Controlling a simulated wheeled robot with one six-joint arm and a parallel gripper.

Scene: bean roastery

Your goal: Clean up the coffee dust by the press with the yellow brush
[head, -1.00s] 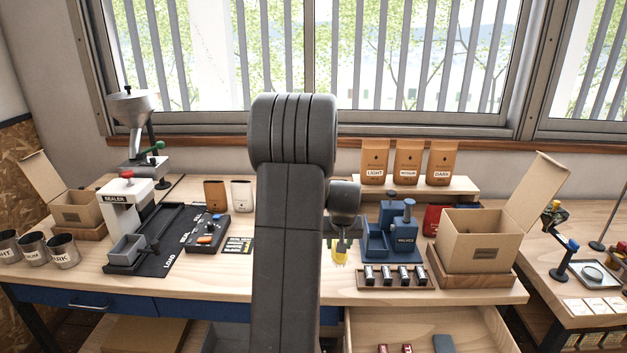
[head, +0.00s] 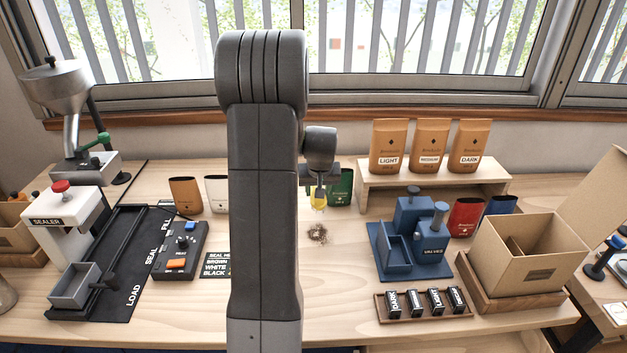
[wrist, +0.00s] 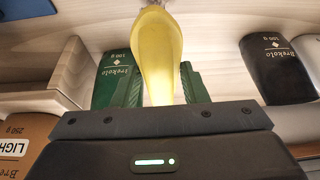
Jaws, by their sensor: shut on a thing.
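My gripper (head: 319,186) is shut on the yellow brush (head: 319,200), which hangs downward in the head view. In the wrist view the brush (wrist: 158,55) reaches up from between the jaws. A dark patch of coffee dust (head: 317,234) lies on the bench just below the brush; the brush appears above it, not clearly touching. The blue press marked VALVES (head: 415,240) stands to the right of the dust. A sliver of dust (wrist: 155,3) may show at the top edge of the wrist view.
A green bag (head: 340,187) stands behind my gripper. A valve tray (head: 425,303) lies before the press, and an open carton (head: 530,250) is at the right. A wooden shelf (head: 435,185) holds several bags. My arm hides part of the bench's middle.

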